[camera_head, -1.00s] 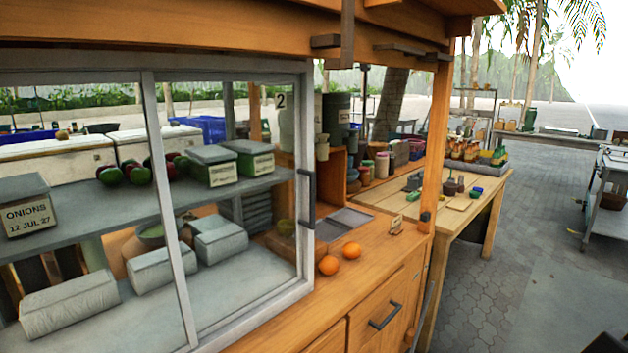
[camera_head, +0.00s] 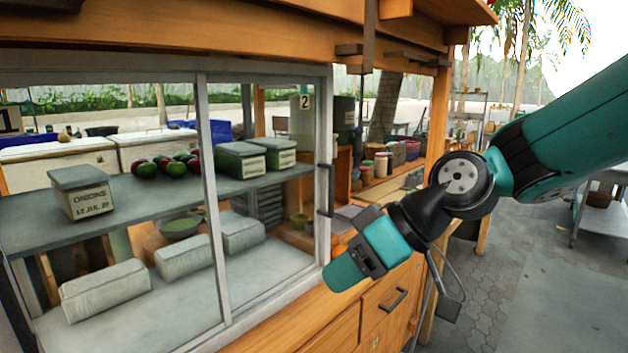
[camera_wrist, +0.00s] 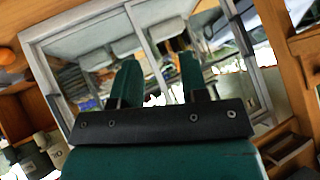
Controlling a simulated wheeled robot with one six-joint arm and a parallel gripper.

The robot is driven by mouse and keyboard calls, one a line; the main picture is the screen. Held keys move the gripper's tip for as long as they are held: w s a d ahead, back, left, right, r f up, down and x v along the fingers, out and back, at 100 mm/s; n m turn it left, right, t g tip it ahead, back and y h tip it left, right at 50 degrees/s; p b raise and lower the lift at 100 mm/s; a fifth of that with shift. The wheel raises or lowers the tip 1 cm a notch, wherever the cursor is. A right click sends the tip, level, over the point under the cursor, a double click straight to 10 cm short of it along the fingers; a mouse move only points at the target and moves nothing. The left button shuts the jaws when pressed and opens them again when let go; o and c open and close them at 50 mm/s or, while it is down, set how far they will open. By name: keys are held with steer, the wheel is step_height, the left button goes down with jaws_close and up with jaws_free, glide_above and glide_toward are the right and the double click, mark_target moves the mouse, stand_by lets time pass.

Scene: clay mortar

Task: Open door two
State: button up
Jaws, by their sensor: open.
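Door two (camera_head: 322,130) is the right glass panel of the stall's grey-framed cabinet, with a "2" label (camera_head: 305,101) near its upper right corner. It appears shut, with its right stile at the cabinet's right side. Its dark vertical bar handle (camera_head: 331,190) is on that stile. My gripper (camera_head: 340,276) is open and empty, just below and right of the handle, apart from it. In the wrist view, its two teal fingers (camera_wrist: 160,80) point toward the glass front, spread apart with nothing between them.
Behind the glass, a shelf holds an onions box (camera_head: 84,195), green-lidded boxes (camera_head: 240,160) and red-green produce (camera_head: 165,163). A "1" label (camera_head: 9,121) is at the far left. A wooden drawer (camera_head: 392,298) with a handle lies below my wrist. Paved floor (camera_head: 520,300) is open at right.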

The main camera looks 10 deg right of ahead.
steer(key=w+d+r+t+y, duration=0.15)
steer(key=w+d+t, duration=0.4)
steer(key=w, duration=0.75)
steer(key=m+t, duration=0.2)
steer(key=t, duration=0.4)
glide_toward(333, 177)
steer(key=shift+y, duration=0.25)
steer(key=p+x, duration=0.6)
steer(key=x, duration=0.3)
steer(key=shift+w, duration=0.1)
steer(key=shift+w+a, duration=0.35)
steer(key=shift+w, duration=0.25)
steer(key=shift+c, duration=0.4)
jaws_close()
